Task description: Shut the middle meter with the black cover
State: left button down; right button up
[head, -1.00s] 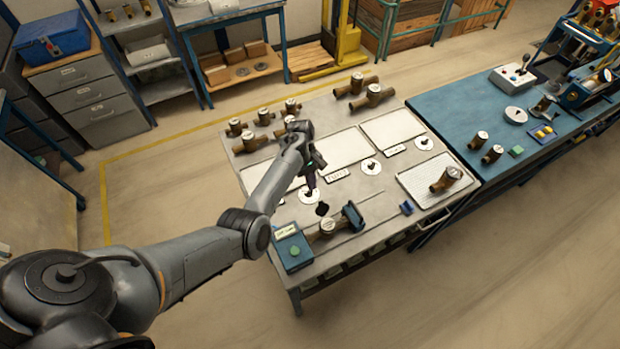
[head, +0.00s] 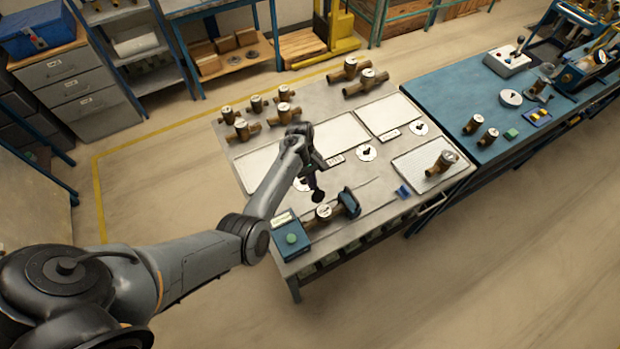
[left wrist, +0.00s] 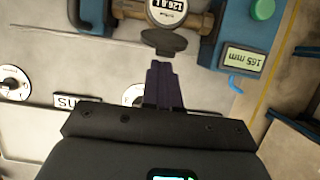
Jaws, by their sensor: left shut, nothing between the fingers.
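The middle meter (head: 323,211) is a brass body with a white round dial, held between two blue end blocks at the front of the grey bench. Its dial also shows at the top of the left wrist view (left wrist: 167,10). The black cover (head: 318,197) is a dark disc standing open at the dial's far side, leaving the dial bare; it also shows in the left wrist view (left wrist: 163,42). My left gripper (head: 315,186) is shut and empty, its fingertips (left wrist: 160,64) close behind the cover. I cannot tell whether they touch it. My right gripper is out of view.
The left end block (head: 291,240) has a green button and a display. Several loose brass meters stand at the bench's back. White panels and round discs lie on the bench. Another meter (head: 441,162) stands on a white tray (head: 410,172) at right. A blue-topped table (head: 450,95) adjoins.

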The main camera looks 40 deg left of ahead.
aim_at(316, 188)
pick_arm(q)
jog(key=shift+s+d+r, duration=0.1)
jog(key=shift+s+d, duration=0.15)
jog(key=shift+d, duration=0.4)
jog(key=shift+s+d+r, duration=0.1)
jog(key=shift+s+d, duration=0.1)
jog(key=shift+d, duration=0.4)
jog(key=shift+r+p, duration=0.2)
jog(key=shift+p, duration=0.15)
jog(key=shift+d+p, duration=0.25)
jog(key=shift+p, duration=0.2)
jog(key=shift+s+d+p, duration=0.2)
jog(key=shift+d+p, duration=0.25)
jog(key=shift+p, duration=0.25)
jog(key=shift+d+f, duration=0.1)
jog(key=shift+d, duration=0.05)
jog(key=shift+s+d+f+p, duration=0.1)
jog(key=shift+d+p, duration=0.05)
jog(key=shift+p, duration=0.15)
